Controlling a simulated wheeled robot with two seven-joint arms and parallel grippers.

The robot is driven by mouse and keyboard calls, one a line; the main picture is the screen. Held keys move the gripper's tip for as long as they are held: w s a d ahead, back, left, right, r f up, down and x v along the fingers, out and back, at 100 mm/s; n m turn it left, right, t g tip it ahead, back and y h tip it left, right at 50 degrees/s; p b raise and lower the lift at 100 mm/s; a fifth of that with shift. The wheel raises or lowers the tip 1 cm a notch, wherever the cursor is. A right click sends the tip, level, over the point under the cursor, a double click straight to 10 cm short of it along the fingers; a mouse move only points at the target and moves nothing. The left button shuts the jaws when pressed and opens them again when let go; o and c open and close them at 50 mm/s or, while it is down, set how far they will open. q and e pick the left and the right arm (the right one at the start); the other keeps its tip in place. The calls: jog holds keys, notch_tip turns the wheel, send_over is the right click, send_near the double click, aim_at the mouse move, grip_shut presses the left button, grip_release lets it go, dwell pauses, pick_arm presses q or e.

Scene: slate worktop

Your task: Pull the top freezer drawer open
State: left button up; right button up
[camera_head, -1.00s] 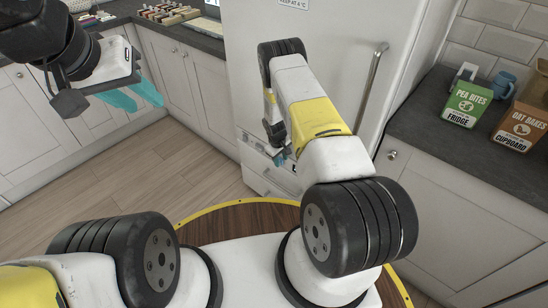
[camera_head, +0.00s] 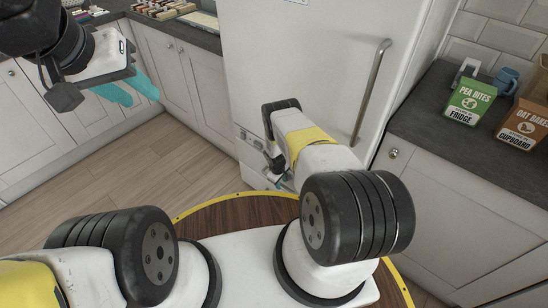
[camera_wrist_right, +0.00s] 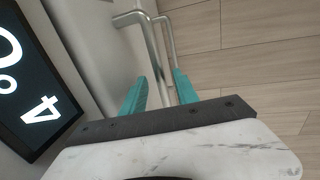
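The fridge-freezer (camera_head: 290,50) is a tall white unit with its lower front mostly hidden behind my right arm. In the right wrist view two metal bar handles stand out from the white front: a nearer one (camera_wrist_right: 149,45) and a farther one (camera_wrist_right: 169,35). Which drawer each belongs to is hard to tell. My right gripper (camera_wrist_right: 160,92) is open, its teal fingers on either side of the nearer bar in the picture; contact is not clear. In the head view it is low at the freezer front, mostly hidden. My left gripper (camera_head: 132,91) hangs at upper left, away from the fridge.
A dark display (camera_wrist_right: 35,85) reading 4° is on the front beside my right gripper. The long upper door handle (camera_head: 371,90) is vertical. Counters flank the fridge; the right one holds a green Pea Bites box (camera_head: 468,100) and an Oat Bakes box (camera_head: 522,128). Floor (camera_head: 150,165) is clear.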

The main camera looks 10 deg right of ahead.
jog(key=shift+f, duration=0.15)
jog(key=shift+c, duration=0.5)
grip_shut()
dwell(0.9)
